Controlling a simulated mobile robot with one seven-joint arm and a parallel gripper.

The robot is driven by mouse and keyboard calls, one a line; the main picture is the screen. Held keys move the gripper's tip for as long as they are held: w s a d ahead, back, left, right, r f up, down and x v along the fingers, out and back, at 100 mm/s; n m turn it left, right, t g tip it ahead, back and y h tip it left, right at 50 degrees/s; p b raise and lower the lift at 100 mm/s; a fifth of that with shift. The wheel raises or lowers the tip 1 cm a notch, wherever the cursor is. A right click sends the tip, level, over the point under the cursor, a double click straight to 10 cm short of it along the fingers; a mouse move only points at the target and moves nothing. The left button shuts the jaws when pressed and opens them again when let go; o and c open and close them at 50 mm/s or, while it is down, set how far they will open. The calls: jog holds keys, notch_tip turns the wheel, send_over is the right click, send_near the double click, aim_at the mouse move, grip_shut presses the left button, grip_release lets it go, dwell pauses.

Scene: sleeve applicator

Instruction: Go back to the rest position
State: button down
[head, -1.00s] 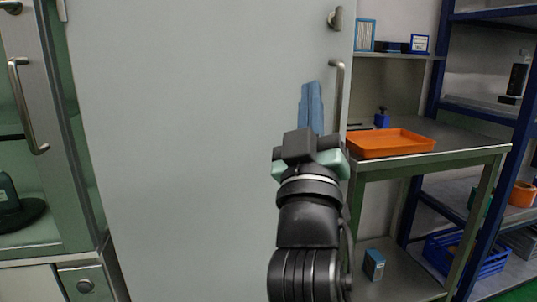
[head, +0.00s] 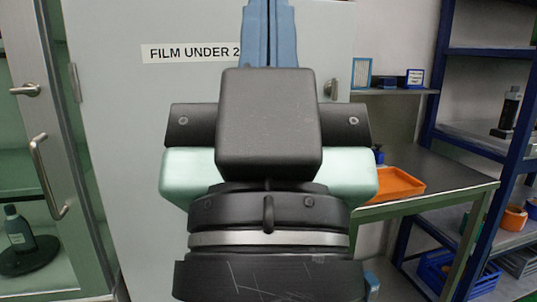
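My gripper (head: 270,30) is raised close to the head camera, in the middle of the view, with its two blue fingers pointing up. The fingers lie close side by side and their tips run out of the top of the picture. Whether they are fully shut cannot be made out. I see nothing held between the visible parts of the fingers. The black and pale green wrist hides much of the pale cabinet door behind it.
A pale door (head: 120,180) with a "FILM UNDER 2..." label (head: 195,53) stands behind my arm. A glass-fronted cabinet (head: 45,150) is at left. At right are a bench with an orange tray (head: 395,185) and blue shelving (head: 450,110).

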notch_tip(320, 180, up, 21)
jog(key=p, duration=1.8)
jog(key=shift+p, duration=0.35)
